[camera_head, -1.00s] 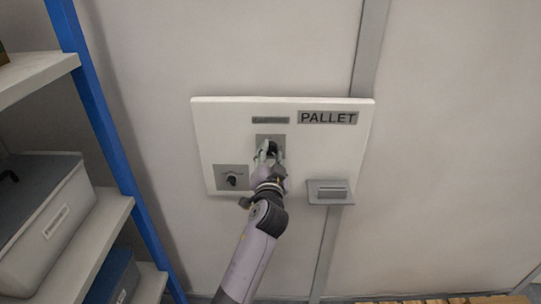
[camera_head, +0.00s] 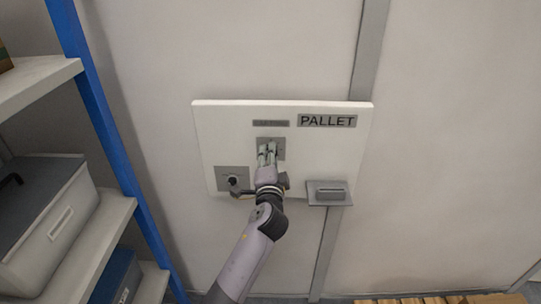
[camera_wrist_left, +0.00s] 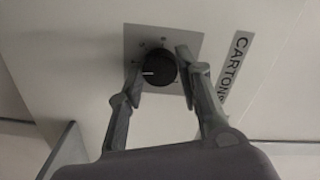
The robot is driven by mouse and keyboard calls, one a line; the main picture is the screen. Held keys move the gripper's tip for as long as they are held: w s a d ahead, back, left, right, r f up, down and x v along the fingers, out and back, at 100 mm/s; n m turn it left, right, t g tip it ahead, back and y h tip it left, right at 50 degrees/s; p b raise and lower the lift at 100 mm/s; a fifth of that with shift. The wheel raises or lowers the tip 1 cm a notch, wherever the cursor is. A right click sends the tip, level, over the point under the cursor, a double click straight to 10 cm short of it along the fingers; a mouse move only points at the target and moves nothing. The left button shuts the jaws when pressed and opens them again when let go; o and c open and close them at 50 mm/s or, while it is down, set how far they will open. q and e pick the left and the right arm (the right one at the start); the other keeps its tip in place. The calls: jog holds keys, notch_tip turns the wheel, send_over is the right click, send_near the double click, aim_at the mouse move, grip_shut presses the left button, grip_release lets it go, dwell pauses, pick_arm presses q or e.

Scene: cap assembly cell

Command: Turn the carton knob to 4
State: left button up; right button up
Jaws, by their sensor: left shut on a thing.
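The carton knob is a round black dial (camera_wrist_left: 159,68) with a white pointer line on a square grey plate (camera_wrist_left: 140,38) in the left wrist view. Its pointer aims to the left in that view; the scale figures are too small to read. My left gripper (camera_head: 267,150) reaches up to this upper knob and largely hides it in the head view. In the left wrist view its fingers (camera_wrist_left: 158,75) lie on either side of the knob, shut on it. My right gripper is not in view.
The white panel (camera_head: 340,150) on the wall also bears a second black knob (camera_head: 232,181) at lower left, a "PALLET" label (camera_head: 327,121) and a grey box fitting (camera_head: 330,193) at lower right. A blue-framed shelf (camera_head: 95,110) stands at left.

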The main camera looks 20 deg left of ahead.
pick_arm(q)
jog(key=shift+m, duration=0.7)
jog(key=o, duration=1.2)
jog(key=shift+d, duration=0.1)
jog(key=shift+c, duration=0.2)
jog(key=v, duration=1.2)
